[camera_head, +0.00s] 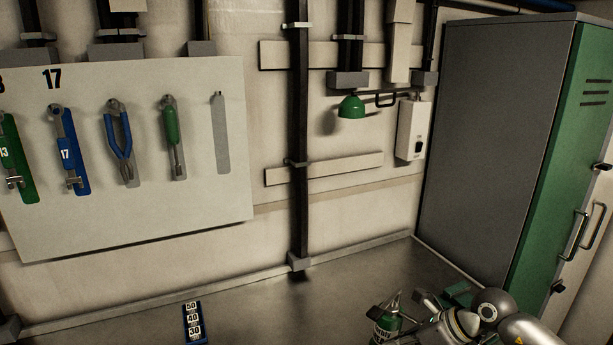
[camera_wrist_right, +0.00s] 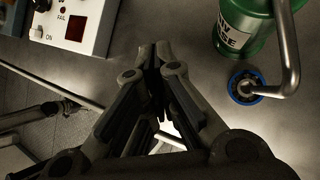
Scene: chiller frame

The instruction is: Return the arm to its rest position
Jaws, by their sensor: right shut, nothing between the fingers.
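My right arm (camera_head: 492,308) reaches in from the lower right corner of the head view, low over the worktop. Its gripper is only partly visible there, close to a green can. In the right wrist view my right gripper (camera_wrist_right: 156,52) is shut with its fingertips together and nothing between them. Bare grey surface lies beyond the fingertips. My left arm and gripper do not show in either view.
The green can (camera_head: 386,325) with a spout stands beside my right arm. A blue-ringed part (camera_wrist_right: 245,86) and a switch box (camera_wrist_right: 72,22) flank the gripper. A locker (camera_head: 500,140) stands at right, a tool board (camera_head: 120,220) at left. The middle worktop is clear.

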